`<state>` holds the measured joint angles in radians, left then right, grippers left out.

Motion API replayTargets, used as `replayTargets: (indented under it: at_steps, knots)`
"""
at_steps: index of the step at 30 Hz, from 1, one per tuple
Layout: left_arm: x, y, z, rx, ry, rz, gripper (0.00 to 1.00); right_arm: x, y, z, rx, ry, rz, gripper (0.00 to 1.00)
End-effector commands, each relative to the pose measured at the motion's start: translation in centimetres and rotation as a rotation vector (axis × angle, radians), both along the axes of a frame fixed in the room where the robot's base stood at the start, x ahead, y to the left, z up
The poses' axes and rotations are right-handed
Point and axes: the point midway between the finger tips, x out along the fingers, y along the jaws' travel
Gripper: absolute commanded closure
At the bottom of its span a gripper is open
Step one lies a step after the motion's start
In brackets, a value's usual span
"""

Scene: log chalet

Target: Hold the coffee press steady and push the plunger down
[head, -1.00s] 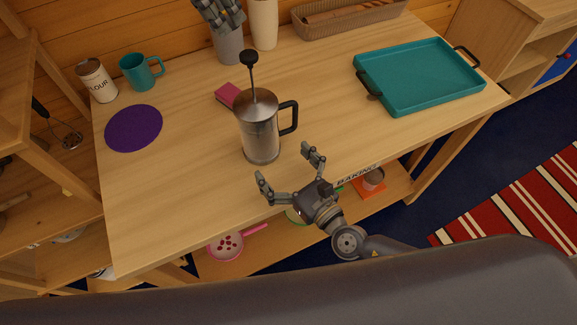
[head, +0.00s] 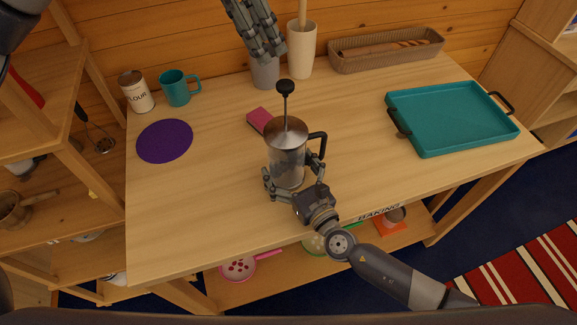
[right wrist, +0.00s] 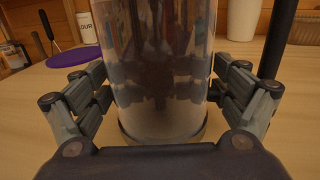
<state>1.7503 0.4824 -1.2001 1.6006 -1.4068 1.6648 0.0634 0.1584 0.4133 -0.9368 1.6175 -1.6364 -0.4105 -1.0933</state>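The coffee press (head: 286,140) stands upright on the wooden table, metal and clear-sided, with a black handle on its right. Its plunger rod and black knob (head: 285,87) stand high above the lid. My right gripper (head: 293,176) is low at the front of the press, its open fingers on both sides of the body. In the right wrist view the press body (right wrist: 162,70) fills the space between the fingers; contact is unclear. My left gripper (head: 262,42) hangs behind and above the knob, slightly left of it, fingers together and empty, apart from the press.
A pink sponge (head: 260,120) lies close behind the press. A purple mat (head: 165,141), teal mug (head: 176,88) and flour tin (head: 136,92) are at left. A teal tray (head: 455,120) is at right. A basket (head: 385,56) and white canister (head: 301,52) stand at the back.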

Motion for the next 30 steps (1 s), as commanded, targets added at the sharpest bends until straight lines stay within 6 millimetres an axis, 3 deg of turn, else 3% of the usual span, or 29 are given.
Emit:
replayTargets:
  at_steps: [1,7,11,13,19,30]
  knots:
    - [0.0,0.0,0.0,0.000,0.000,0.000,0.67,0.0,0.0,0.0,0.000,0.000,0.000,0.34]
    - [0.0,0.0,0.0,0.000,0.000,0.000,0.67,0.0,0.0,0.0,0.000,0.000,0.000,0.79]
    - [0.0,0.0,0.0,0.000,0.000,0.000,0.67,0.0,0.0,0.0,0.000,0.000,0.000,0.79]
    - [0.0,0.0,0.0,0.000,0.000,-0.001,0.55,0.0,0.0,0.0,0.000,0.000,0.000,0.79]
    - [0.1,-0.2,0.0,0.027,-0.030,-0.091,0.55,0.0,0.0,0.0,0.000,0.000,0.000,0.79]
    - [0.6,-1.3,-0.1,0.185,-0.192,-0.657,0.55,0.0,0.0,0.0,-0.001,0.000,0.000,0.79]
